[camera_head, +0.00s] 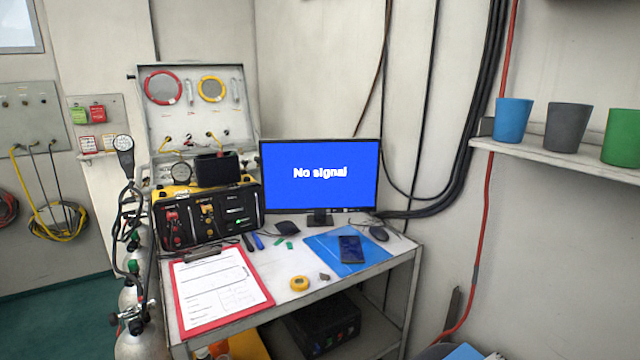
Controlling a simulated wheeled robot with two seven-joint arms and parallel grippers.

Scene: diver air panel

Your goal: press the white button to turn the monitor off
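The monitor (319,175) stands at the back of the white table (285,265). Its screen is lit blue with the words "No signal" in white. Its thin dark frame and short black stand (320,217) face me. I cannot make out a white button on it at this size. Neither of my grippers shows in this view.
A yellow-black air panel (207,215) is left of the monitor. In front lie a red clipboard (217,290), a yellow round device (299,283), a blue mat (325,243) with a phone (351,249), and a mouse (379,233). A shelf (560,158) holds cups at right.

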